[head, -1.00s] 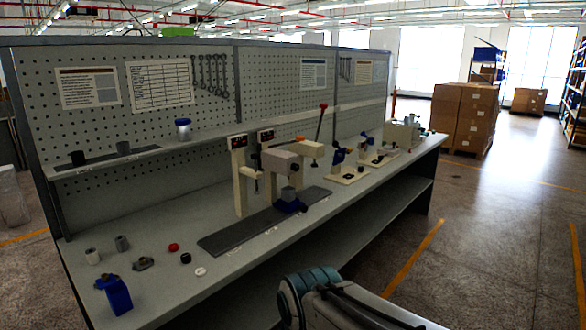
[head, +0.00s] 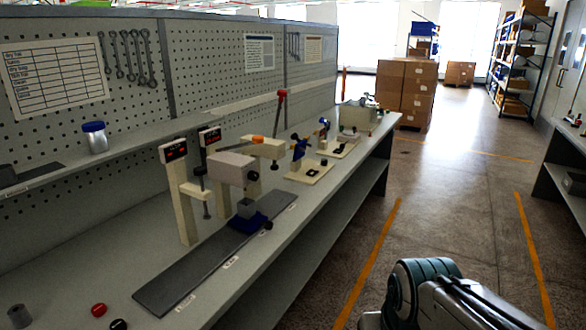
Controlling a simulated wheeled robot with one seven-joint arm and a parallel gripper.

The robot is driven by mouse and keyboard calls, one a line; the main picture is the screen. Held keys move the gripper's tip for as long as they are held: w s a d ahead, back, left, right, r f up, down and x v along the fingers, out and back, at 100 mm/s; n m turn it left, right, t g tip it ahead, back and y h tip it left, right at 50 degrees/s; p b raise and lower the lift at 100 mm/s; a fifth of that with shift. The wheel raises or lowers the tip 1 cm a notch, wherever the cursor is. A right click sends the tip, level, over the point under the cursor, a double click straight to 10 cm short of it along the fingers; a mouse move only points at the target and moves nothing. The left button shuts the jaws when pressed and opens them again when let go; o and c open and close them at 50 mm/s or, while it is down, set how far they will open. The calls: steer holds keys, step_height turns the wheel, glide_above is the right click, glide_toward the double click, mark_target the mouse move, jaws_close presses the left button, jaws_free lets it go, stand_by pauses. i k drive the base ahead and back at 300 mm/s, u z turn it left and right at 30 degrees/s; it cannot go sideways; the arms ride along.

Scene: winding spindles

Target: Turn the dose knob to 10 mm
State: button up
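I cannot tell which part is the dose knob; no 10 mm mark is legible. Bench devices stand in a row on the workbench (head: 262,268). Two cream posts with dark displays, a left one (head: 184,200) and another (head: 208,138), stand near a grey block-shaped head (head: 232,168). Below it a blue fixture (head: 246,222) with a small dark knob (head: 268,226) sits on a dark rail (head: 190,276). Farther back are a blue-topped device (head: 300,150) on a cream base and a boxy cream device (head: 358,115). My arm shows at lower right; my gripper is out of view.
A red cap (head: 99,310) and a black cap (head: 118,325) lie at the bench's near end. A blue-lidded jar (head: 95,137) stands on the shelf. The floor right of the bench is clear, with cartons (head: 404,92) farther back and another bench (head: 566,165) at right.

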mark_target(251, 175)
steer(key=u, duration=0.2)
steer(key=i, duration=1.05)
steer(key=u, duration=0.6)
